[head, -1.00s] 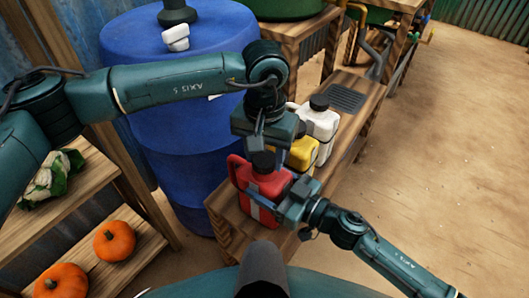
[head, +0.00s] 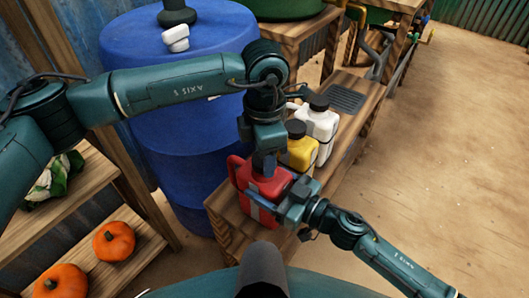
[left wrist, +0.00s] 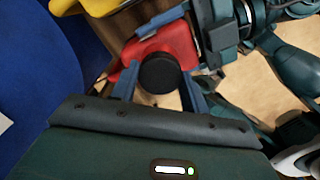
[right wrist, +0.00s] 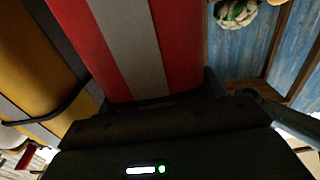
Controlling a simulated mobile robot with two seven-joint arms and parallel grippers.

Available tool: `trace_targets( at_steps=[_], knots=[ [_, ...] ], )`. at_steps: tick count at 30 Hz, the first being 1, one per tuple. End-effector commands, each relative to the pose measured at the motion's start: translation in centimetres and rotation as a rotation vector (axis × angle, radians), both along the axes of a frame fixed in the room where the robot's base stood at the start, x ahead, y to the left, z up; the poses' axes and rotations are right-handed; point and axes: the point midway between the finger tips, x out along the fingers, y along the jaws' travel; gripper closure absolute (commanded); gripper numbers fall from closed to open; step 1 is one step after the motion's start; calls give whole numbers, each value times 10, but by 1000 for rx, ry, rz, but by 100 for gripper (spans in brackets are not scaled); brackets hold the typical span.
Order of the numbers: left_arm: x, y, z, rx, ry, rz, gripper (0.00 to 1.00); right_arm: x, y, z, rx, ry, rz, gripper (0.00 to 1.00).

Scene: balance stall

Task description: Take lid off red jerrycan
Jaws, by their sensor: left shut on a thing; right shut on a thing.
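The red jerrycan (head: 265,187) stands upright on the wooden bench, with a pale stripe down its side. Its black lid (left wrist: 159,73) shows in the left wrist view between the fingers of my left gripper (left wrist: 160,92). In the head view my left gripper (head: 264,165) comes down from above the can and is shut on the lid, which it mostly hides there. I cannot tell whether the lid is still seated. My right gripper (head: 270,202) is shut around the can's body from the front right.
A yellow jerrycan (head: 302,153) and a white jerrycan (head: 320,122) stand behind the red one on the bench (head: 226,208). A large blue barrel (head: 165,120) is close on the left. Shelves with pumpkins (head: 114,241) stand at left. Open floor lies right.

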Motion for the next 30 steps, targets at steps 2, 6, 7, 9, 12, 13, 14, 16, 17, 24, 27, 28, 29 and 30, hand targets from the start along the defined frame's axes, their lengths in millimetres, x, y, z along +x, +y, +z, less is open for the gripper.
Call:
trace_targets(
  at_steps=[2, 6, 7, 9, 12, 13, 14, 16, 17, 24, 27, 28, 29, 30],
  knots=[
    [0, 0, 0, 0, 1, 173, 82, 0, 0, -1, 0, 1, 0, 96],
    [0, 0, 1, -1, 1, 486, 82, 0, 0, -1, 0, 1, 0, 96],
    [0, 0, 1, -1, 0, 553, 82, 0, 0, -1, 0, 1, 0, 96],
    [0, 0, 1, -1, 0, 710, 82, 0, 0, -1, 0, 1, -1, 96],
    [0, 0, 1, -1, 0, 934, 82, 0, 0, -1, 0, 1, -1, 96],
    [0, 0, 1, -1, 0, 1002, 82, 0, 0, -1, 0, 1, -1, 96],
    [0, 0, 1, -1, 0, 1069, 82, 0, 0, -1, 0, 1, -1, 96],
    [0, 0, 1, 0, 1, 1226, 82, 0, 0, -1, 0, 1, -1, 96],
    [0, 0, 1, 0, 1, 1293, 82, 0, 0, -1, 0, 1, -1, 96],
    [0, 0, 1, -1, 1, 1830, 82, 0, 0, -1, 0, 1, -1, 96],
    [0, 0, 1, 0, 0, 2027, 82, 0, 0, -1, 0, 1, -1, 96],
    [0, 0, 1, 0, 0, 2078, 82, 0, 0, -1, 0, 1, -1, 96],
    [0, 0, 1, 0, 0, 2122, 82, 0, 0, -1, 0, 1, -1, 96],
    [0, 0, 1, 1, 1, 2172, 82, 0, 0, -1, 0, 1, -1, 96]
  ],
)
